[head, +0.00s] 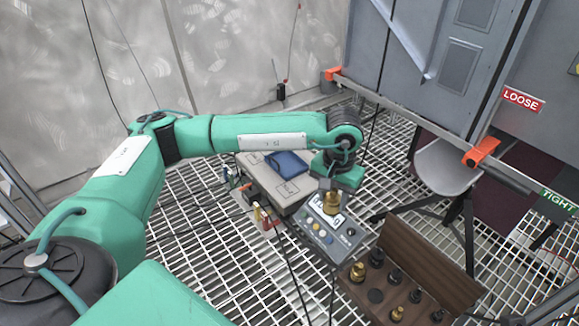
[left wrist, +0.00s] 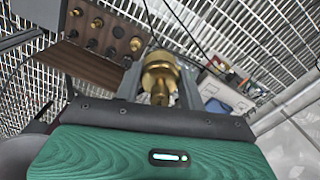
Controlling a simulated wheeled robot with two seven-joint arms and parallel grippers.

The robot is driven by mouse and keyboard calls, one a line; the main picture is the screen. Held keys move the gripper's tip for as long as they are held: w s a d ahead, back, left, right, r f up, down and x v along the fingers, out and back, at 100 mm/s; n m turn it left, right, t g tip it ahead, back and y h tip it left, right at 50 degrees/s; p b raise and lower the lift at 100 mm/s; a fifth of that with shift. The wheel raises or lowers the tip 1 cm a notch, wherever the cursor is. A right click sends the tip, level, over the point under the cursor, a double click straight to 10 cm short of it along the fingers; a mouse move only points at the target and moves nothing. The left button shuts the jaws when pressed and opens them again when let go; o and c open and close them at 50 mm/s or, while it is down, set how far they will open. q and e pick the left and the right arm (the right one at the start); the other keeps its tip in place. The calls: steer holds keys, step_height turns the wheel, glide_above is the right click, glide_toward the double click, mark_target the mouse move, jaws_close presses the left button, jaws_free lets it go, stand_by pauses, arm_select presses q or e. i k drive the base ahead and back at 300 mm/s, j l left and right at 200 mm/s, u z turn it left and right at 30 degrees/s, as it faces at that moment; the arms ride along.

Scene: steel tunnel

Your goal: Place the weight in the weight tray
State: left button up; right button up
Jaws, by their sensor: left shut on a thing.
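My left gripper (head: 333,192) is shut on a brass weight (head: 333,204), which hangs below it in front of the scale. The left wrist view shows the brass weight (left wrist: 158,74) between the two fingers (left wrist: 158,84). The wooden weight tray (head: 430,262) stands open on the grating to the right, holding several brass and dark weights. A dark round spot (head: 375,296) in it looks like an empty seat. The tray (left wrist: 75,66) is at the upper left of the left wrist view. My right gripper is not in view.
A scale (head: 322,232) with buttons lies under the held weight; I cannot tell whether they touch. Behind it is a pale case (head: 262,177) with a blue cloth (head: 287,164). Cables run over the grating.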

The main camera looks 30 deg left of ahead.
mark_target(285, 170)
steer(key=i+j, duration=0.15)
steer(key=j, duration=0.3)
steer(key=i+j, duration=0.15)
steer(key=j, duration=0.3)
steer(key=i+j, duration=0.2)
steer(key=j, duration=0.2)
steer(key=i+j, duration=0.15)
steer(key=j, duration=0.3)
steer(key=i+j, duration=0.15)
steer(key=j, duration=0.3)
steer(key=i+j, duration=0.15)
steer(key=j, duration=0.3)
steer(key=i+j, duration=0.15)
steer(key=j, duration=0.3)
steer(key=i+j, duration=0.2)
steer(key=j, duration=0.25)
steer(key=i+j+z, duration=0.1)
steer(key=j+z, duration=0.2)
steer(key=j, duration=0.15)
steer(key=i+j+z, duration=0.1)
steer(key=j+z, duration=0.25)
steer(key=j, duration=0.15)
steer(key=z, duration=0.85)
